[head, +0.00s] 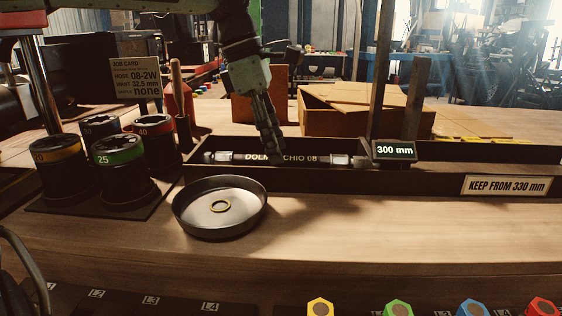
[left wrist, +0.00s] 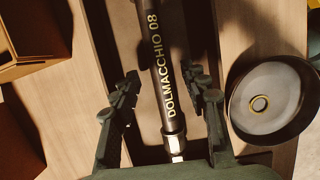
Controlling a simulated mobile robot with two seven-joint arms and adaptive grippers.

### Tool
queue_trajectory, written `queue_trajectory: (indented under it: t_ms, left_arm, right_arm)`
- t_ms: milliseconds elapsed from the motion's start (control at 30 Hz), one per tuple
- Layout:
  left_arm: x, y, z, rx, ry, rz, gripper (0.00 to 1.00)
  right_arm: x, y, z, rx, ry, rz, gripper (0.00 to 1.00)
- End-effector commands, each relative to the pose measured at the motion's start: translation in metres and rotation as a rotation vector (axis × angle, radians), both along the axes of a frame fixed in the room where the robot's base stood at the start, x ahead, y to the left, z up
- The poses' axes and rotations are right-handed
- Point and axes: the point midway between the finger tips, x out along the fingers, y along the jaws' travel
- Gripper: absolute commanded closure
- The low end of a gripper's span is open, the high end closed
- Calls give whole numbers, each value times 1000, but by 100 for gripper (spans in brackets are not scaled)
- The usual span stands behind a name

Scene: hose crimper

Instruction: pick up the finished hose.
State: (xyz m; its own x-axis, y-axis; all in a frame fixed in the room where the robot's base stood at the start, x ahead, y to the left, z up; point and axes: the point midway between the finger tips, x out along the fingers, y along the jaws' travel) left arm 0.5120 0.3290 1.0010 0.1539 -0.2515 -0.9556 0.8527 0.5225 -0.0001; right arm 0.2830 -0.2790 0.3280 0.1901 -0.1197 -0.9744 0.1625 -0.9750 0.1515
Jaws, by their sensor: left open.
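The finished hose (head: 300,159) is black with gold lettering "DOLMACCHIO 08" and a metal fitting at each end. It lies in a long dark trough (head: 340,182) below a "300 mm" sign. My left gripper (head: 271,154) points down over the hose and covers part of its lettering. In the left wrist view the hose (left wrist: 161,70) runs between the two open fingers of the left gripper (left wrist: 163,92), with a gap on each side. Whether the fingertips reach down beside the hose is hard to tell. My right gripper is not in view.
A round dark dish (head: 220,225) with a small ring (head: 220,206) stands in front of the trough. Colour-banded cups (head: 120,170) stand at left by a job card (head: 136,80). A cardboard box (head: 345,118) and dark posts are behind.

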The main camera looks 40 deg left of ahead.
Motion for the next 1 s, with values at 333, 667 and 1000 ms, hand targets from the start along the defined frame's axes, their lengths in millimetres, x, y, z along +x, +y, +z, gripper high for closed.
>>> queue_trajectory:
  t_ms: [333, 667, 1000]
  left_arm:
    - [4, -6, -22, -1, -1, 0, 55]
    - [4, -6, -22, -1, -1, 0, 84]
    - [4, -6, -22, -1, -1, -1, 100]
  right_arm:
    - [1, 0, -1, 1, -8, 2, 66]
    - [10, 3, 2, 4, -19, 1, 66]
    - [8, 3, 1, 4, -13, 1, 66]
